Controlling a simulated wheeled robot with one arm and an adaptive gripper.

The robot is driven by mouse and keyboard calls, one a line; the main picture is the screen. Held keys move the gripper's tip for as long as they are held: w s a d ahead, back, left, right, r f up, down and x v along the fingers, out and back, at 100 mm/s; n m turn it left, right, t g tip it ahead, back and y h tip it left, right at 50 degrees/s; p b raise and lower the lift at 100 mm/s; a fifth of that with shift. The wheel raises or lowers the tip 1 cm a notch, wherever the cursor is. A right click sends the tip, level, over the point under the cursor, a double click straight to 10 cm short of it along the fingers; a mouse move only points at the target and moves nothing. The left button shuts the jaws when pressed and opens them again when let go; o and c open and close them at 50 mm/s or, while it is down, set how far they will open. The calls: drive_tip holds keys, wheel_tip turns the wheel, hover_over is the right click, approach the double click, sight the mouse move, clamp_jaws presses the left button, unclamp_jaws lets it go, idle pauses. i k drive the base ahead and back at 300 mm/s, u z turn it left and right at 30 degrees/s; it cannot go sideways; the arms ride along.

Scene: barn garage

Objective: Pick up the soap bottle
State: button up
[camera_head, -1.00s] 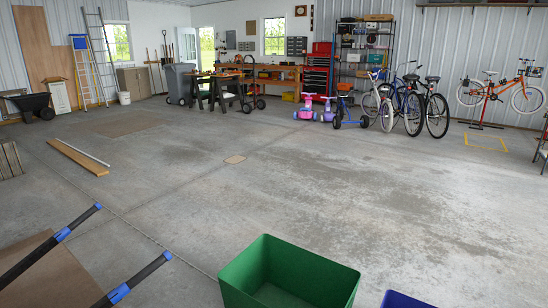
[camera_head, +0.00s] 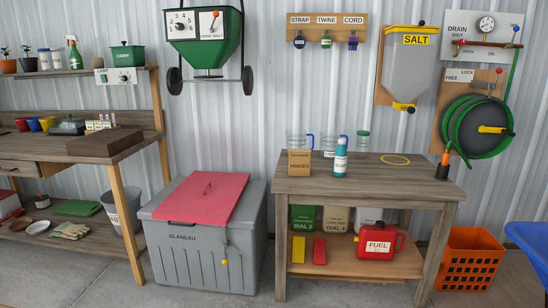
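The soap bottle (camera_head: 340,160) is a teal bottle with a white label and a light cap. It stands upright on the top of the wooden workbench (camera_head: 430,184), near the middle. Clear pitchers and a clear jar (camera_head: 363,145) stand close behind it. A cardboard box (camera_head: 299,163) marked HINGES stands to its left. My gripper is not in view.
A yellow ring (camera_head: 395,160) lies on the bench's bare right part, with a dark and orange object (camera_head: 443,166) at the right corner. A red fuel can (camera_head: 379,243) sits on the lower shelf. A grey chest (camera_head: 190,258) stands left, an orange crate (camera_head: 470,259) right.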

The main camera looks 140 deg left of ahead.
sight(341, 155)
drive_tip(key=u, duration=4.3)
